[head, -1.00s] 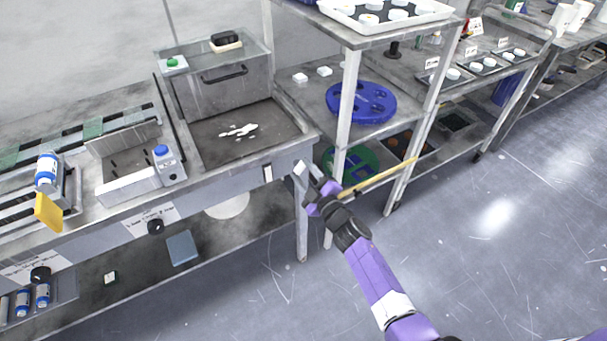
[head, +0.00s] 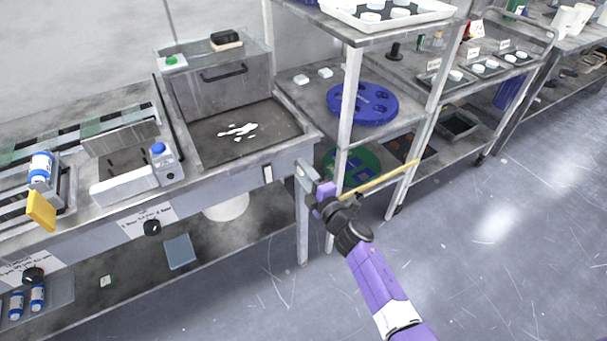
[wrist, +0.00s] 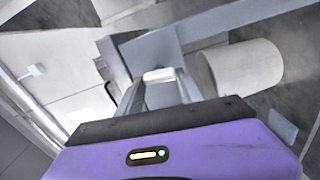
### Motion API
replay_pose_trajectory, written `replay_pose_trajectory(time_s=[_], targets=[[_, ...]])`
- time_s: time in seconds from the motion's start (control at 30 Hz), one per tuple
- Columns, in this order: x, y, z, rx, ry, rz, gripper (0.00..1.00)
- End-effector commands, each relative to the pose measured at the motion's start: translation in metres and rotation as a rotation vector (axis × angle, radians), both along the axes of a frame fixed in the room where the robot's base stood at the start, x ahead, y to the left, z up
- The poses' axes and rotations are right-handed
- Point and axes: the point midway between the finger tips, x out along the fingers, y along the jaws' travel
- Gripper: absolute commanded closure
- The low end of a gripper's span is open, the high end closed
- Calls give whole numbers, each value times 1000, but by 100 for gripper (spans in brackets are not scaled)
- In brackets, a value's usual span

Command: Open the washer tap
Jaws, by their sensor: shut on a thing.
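My gripper (head: 305,175) is at the front right corner of the washer bench, just below its rim. In the wrist view its two grey fingers (wrist: 160,84) are closed on a small pale piece (wrist: 159,75), which seems to be the washer tap's handle. The fingers and wrist hide most of the tap in the head view, so its angle cannot be told. The washer basin (head: 205,150) is a grey tray with a white splash in it, to the left of my gripper.
A shelf rack with a blue disc (head: 362,103) stands just right of my gripper; its post (head: 347,110) is close. A white drum (head: 227,207) is under the bench and shows in the wrist view (wrist: 245,68). The floor (head: 480,270) at right is clear.

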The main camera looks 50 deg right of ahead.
Motion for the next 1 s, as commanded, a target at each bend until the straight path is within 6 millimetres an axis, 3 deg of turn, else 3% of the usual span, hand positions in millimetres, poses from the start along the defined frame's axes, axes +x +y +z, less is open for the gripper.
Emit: replay_pose_trajectory(time_s=[0.43,0.47,0.53,0.87,1.0], targets=[[0,1,-1,-7,4,1,97],[0,1,-1,-7,4,1,51],[0,1,-1,-7,4,1,37],[-1,1,-1,-6,3,0,35],[-11,3,-1,-6,4,0,35]])
